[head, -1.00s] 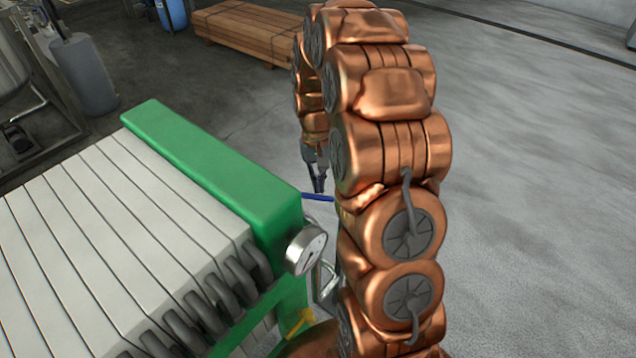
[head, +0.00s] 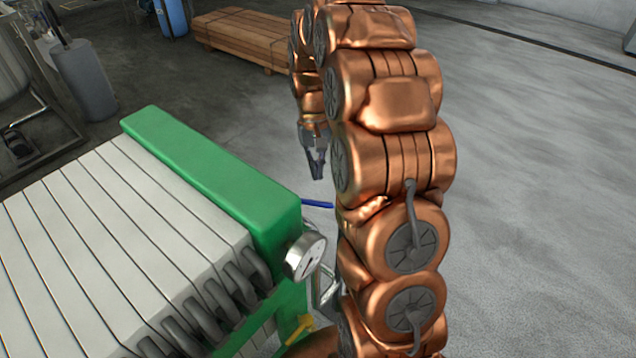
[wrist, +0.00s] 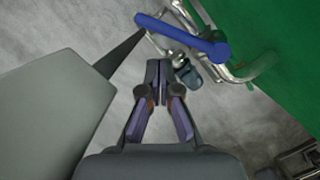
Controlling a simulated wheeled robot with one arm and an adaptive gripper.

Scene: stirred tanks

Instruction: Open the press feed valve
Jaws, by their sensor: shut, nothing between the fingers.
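A blue lever handle (head: 317,203) sticks out beside the green end plate of the press, partly hidden behind my arm in the head view. In the wrist view the blue handle (wrist: 182,36) lies across a bent steel pipe, ahead of the fingertips. A yellow handle (head: 299,330) sits lower on the press. No label shows which handle is the feed valve. My gripper (head: 318,172) points down, above the blue handle in the head view and apart from it. In the wrist view my gripper (wrist: 158,68) is shut and empty.
The filter press has a green end plate (head: 215,165), pale plates (head: 95,240) and a round gauge (head: 305,256). Steel pipes (wrist: 246,72) run close to the blue handle. Lumber (head: 240,35) lies at the back. The floor at right is clear.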

